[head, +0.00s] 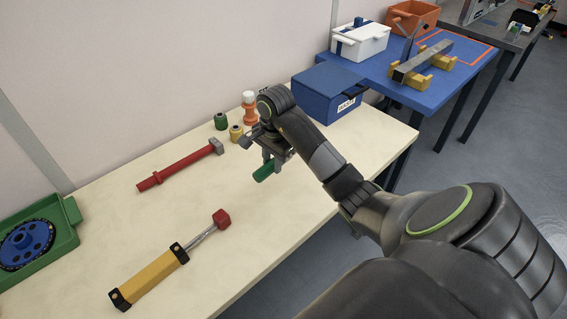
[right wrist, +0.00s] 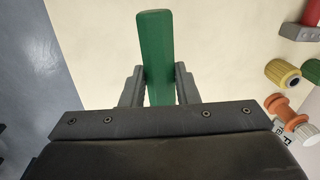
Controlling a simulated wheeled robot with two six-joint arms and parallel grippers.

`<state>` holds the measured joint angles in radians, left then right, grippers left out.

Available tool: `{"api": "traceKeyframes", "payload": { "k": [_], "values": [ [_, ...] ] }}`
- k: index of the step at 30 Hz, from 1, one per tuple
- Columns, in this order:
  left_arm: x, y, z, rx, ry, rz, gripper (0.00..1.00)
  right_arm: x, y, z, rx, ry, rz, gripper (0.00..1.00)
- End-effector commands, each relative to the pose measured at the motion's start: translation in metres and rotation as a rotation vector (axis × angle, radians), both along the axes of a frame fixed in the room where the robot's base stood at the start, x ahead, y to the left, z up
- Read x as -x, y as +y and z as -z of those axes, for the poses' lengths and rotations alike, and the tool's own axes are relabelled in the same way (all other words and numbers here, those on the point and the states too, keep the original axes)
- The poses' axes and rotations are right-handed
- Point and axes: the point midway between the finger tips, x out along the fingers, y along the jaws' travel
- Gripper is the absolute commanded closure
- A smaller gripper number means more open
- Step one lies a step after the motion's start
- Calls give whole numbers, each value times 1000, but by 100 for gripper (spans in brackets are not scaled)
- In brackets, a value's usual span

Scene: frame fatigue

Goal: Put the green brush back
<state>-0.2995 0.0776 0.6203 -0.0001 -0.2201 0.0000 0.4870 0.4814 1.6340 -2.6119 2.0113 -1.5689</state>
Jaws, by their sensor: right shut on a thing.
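The green brush (head: 263,172) is between the fingers of my right gripper (head: 271,162), near the middle of the pale table. In the right wrist view its green handle (right wrist: 155,45) stands between the two fingers of the right gripper (right wrist: 158,78), which is shut on it. Its lower part is hidden behind the gripper body, and no bristles show. I cannot tell whether it touches the table. My left gripper is not in view.
A red hammer (head: 182,168), a yellow-handled tool (head: 150,280) and a green tray (head: 68,240) lie left on the table (head: 270,235). The table's front is clear.

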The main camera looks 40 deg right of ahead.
Motion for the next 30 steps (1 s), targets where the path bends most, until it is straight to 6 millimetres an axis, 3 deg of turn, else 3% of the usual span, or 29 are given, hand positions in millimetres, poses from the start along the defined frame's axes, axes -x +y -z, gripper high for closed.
{"api": "traceKeyframes", "payload": {
  "k": [11, 22, 30],
  "values": [
    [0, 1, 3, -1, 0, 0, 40, 0, 0, 4, 1, -2, -2, 99],
    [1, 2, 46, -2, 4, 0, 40, 0, 0, 47, 0, -2, -2, 99],
    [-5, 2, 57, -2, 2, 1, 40, 0, 0, 61, 0, -2, -2, 99]
  ]
}}
